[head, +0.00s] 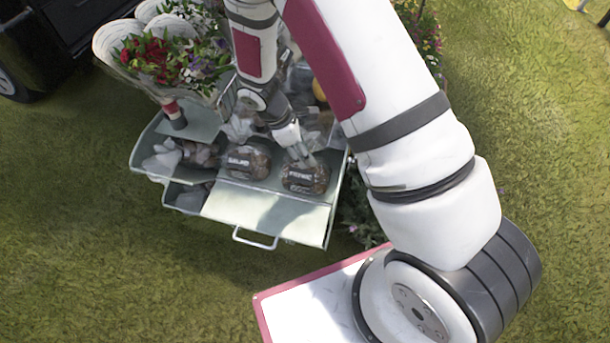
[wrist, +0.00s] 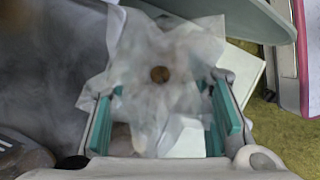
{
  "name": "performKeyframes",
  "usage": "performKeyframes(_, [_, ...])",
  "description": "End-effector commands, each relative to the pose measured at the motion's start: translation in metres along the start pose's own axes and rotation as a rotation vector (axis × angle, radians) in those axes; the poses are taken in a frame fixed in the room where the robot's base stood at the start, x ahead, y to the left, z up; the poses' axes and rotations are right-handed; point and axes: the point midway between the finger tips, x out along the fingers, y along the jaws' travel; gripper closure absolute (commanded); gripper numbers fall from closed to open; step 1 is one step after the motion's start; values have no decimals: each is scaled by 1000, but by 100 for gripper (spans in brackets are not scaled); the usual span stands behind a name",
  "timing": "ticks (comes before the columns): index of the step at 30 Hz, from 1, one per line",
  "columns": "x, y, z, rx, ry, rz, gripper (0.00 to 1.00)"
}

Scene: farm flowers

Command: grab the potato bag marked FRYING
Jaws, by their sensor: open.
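The potato bag marked FRYING (head: 305,178) is a clear bag of brown potatoes with a dark label. It stands at the front right of the cart's shelf in the head view. My gripper (head: 303,160) is just above and behind it, pointing down. In the wrist view my gripper (wrist: 163,120) is open, with teal pads on both sides of a bag's gathered, translucent top (wrist: 165,75). Contact between pads and bag cannot be made out. The bag's label is hidden in the wrist view.
Another potato bag (head: 247,162), its label apparently SALAD, stands close on the left. A further bag (head: 198,153) lies farther left. Flower bouquets (head: 165,55) stand at the back left. The pale cart front (head: 265,215) has a handle. Grass surrounds the cart.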

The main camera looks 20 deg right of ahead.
Motion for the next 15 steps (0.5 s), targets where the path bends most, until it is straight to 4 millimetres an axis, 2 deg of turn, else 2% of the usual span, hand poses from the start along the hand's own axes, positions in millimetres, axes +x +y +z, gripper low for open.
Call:
performKeyframes(1, [8,0,0,0,-1,-1,56])
performKeyframes(3, [12,0,0,0,0,1,56])
performKeyframes(9, [11,0,0,0,1,1,56])
performKeyframes(15, [10,0,0,0,1,1,100])
